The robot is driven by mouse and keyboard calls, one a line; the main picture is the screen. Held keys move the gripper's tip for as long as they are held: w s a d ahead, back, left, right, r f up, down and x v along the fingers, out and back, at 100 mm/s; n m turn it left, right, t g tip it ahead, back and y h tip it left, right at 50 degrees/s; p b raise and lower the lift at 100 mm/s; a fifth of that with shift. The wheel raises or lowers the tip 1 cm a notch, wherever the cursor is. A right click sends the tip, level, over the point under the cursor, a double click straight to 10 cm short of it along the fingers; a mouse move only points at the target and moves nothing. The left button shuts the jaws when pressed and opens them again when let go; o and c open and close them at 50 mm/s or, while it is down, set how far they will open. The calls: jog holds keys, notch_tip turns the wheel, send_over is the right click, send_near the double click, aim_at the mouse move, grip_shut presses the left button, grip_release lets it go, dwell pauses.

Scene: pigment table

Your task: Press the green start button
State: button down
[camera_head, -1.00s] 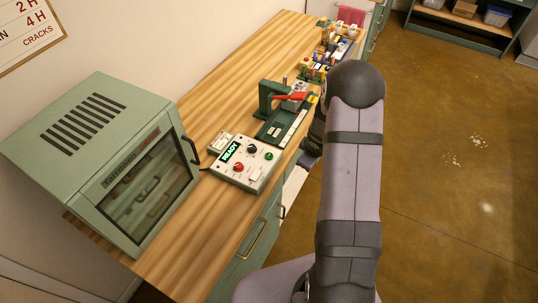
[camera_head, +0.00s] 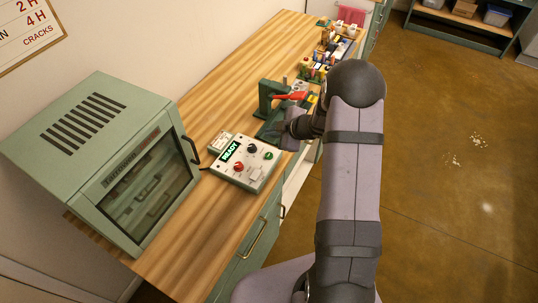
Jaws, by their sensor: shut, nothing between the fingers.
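The green start button (camera_head: 269,156) sits at the right side of the white control box (camera_head: 228,172) on the wooden bench. It shows uncovered. The box's dark display (camera_head: 231,151) reads READY in green. My gripper (camera_head: 287,142) is shut and empty, just right of and above the green button in the picture. A small gap shows between them in this view, and its height over the bench is hard to tell. The fingertips are small and partly hidden by my wrist.
A black knob (camera_head: 252,149) and a red button (camera_head: 238,167) are on the same box. A green press with a red handle (camera_head: 289,97) stands just behind my gripper. A green oven-like cabinet (camera_head: 140,170) stands at left. Bare bench (camera_head: 205,115) lies behind the box.

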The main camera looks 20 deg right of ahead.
jog(key=shift+f, duration=0.15)
jog(key=b, duration=0.7)
send_over(272, 157)
notch_tip(272, 157, down, 6)
jog(key=shift+a+f, duration=0.1)
jog(key=shift+f, duration=0.15)
jog(key=shift+w+f+b, duration=0.1)
jog(key=shift+f+b, duration=0.5)
jog(key=shift+f, duration=0.4)
jog(key=shift+f, duration=0.15)
dwell(0.7)
jog(key=shift+f, duration=0.3)
jog(key=shift+f+b, duration=0.5)
jog(key=shift+b, duration=0.05)
dwell(0.9)
jog(key=shift+r, duration=0.2)
jog(key=shift+r+p, duration=0.75)
jog(key=shift+p, duration=0.25)
